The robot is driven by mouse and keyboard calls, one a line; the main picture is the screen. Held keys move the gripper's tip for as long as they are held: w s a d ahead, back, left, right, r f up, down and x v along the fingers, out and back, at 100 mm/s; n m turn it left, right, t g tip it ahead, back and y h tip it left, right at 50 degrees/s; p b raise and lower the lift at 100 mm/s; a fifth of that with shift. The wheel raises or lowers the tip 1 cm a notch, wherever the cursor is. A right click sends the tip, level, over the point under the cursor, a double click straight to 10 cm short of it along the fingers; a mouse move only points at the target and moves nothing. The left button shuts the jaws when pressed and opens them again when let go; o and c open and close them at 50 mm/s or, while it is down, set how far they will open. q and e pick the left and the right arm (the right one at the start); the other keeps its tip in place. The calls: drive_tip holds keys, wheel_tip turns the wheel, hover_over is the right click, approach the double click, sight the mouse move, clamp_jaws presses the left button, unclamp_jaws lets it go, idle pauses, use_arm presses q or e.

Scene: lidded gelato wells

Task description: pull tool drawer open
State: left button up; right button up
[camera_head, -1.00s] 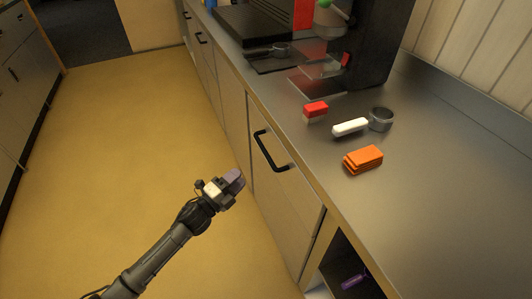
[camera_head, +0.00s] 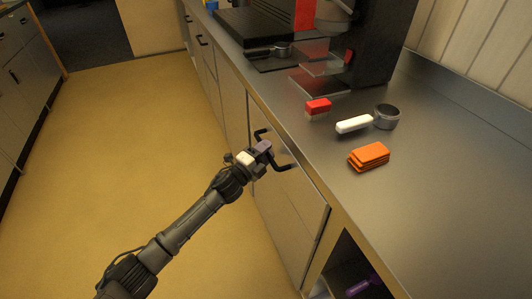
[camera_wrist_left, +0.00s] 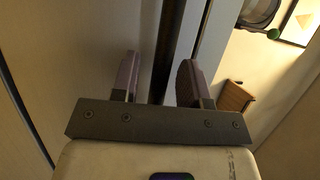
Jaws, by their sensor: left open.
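The drawer front (camera_head: 285,215) is a grey panel under the counter, with a black bar handle (camera_head: 283,166) near its top. Whether the fingers touch the handle is hidden. My right gripper is not in view.
On the counter (camera_head: 440,200) are a red block (camera_head: 318,106), a white-handled metal cup (camera_head: 386,117), stacked orange pieces (camera_head: 369,156) and a black machine (camera_head: 375,45). An open compartment below holds a purple item (camera_head: 359,287). The floor (camera_head: 120,150) at left is clear.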

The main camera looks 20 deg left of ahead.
use_arm(q)
drive_tip(key=shift+c, duration=0.5)
clamp_jaws()
